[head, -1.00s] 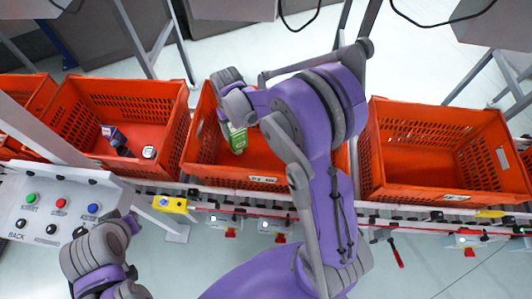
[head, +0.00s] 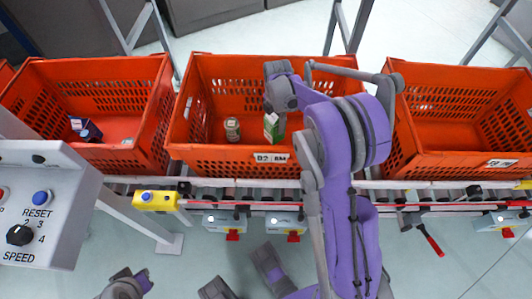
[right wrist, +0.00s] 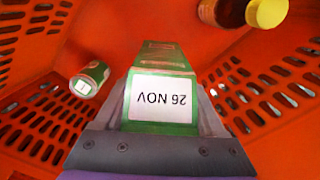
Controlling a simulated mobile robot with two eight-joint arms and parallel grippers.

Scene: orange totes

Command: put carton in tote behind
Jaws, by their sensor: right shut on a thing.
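My right gripper (head: 278,105) is inside the middle orange tote (head: 210,75), shut on a green and white carton (head: 273,127). In the right wrist view the carton (right wrist: 160,100) sits between the fingers, with a white label reading "26 NOV" upside down. I cannot tell whether the carton touches the tote floor. Part of what seems to be my left gripper (head: 125,287) shows at the bottom edge; its fingers cannot be made out.
A jar (head: 232,129) stands left of the carton in the same tote. The right wrist view shows a green-labelled can (right wrist: 89,79) and a yellow-lidded container (right wrist: 266,12). The left tote (head: 150,95) holds dark blue items (head: 86,129). The right tote (head: 440,75) looks empty. A control panel (head: 45,205) stands at left.

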